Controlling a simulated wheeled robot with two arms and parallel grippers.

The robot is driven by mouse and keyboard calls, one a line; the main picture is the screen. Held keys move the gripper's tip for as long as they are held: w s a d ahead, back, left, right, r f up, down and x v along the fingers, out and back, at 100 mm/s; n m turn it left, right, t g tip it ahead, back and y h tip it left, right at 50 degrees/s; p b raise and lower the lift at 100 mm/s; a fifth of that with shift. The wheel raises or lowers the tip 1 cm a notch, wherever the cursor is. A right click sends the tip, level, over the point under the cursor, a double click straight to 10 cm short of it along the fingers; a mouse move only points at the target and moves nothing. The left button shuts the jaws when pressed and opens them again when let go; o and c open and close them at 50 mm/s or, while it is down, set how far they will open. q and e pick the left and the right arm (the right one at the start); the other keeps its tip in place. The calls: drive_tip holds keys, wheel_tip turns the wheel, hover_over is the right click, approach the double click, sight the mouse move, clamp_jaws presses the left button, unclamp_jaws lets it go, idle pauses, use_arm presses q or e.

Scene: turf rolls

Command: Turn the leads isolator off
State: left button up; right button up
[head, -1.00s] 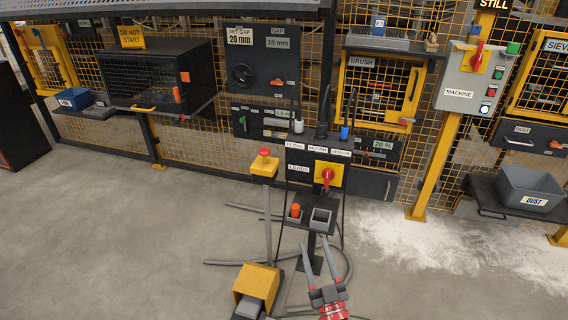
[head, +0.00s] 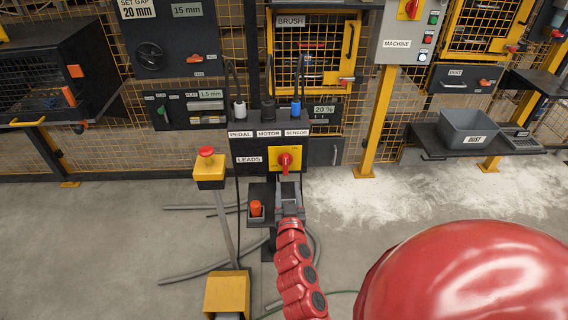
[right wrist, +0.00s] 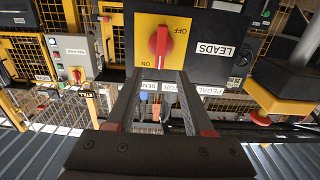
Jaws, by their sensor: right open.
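The leads isolator is a red rotary knob (head: 285,161) on a yellow plate (head: 269,153), beside the LEADS label on the dark stand. It also shows in the right wrist view (right wrist: 158,40), where the picture is upside down and the plate carries ON and OFF marks. Its handle stands upright in that view. My right gripper (head: 288,192) is just below the knob in the head view. In the right wrist view its fingers (right wrist: 160,80) are apart, pointing at the knob with nothing between them. Contact cannot be told. My left gripper is out of view.
Below the isolator, a small tray holds an orange plug (head: 256,208). Leads rise from PEDAL, MOTOR and SENSOR sockets (head: 268,125). The MACHINE box (head: 405,35) has another red knob.

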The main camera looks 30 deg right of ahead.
sight(286, 165)
drive_tip(key=x, duration=1)
drive_tip(key=shift+w+d, duration=0.1)
drive_tip(key=shift+w, duration=0.15)
clamp_jaws()
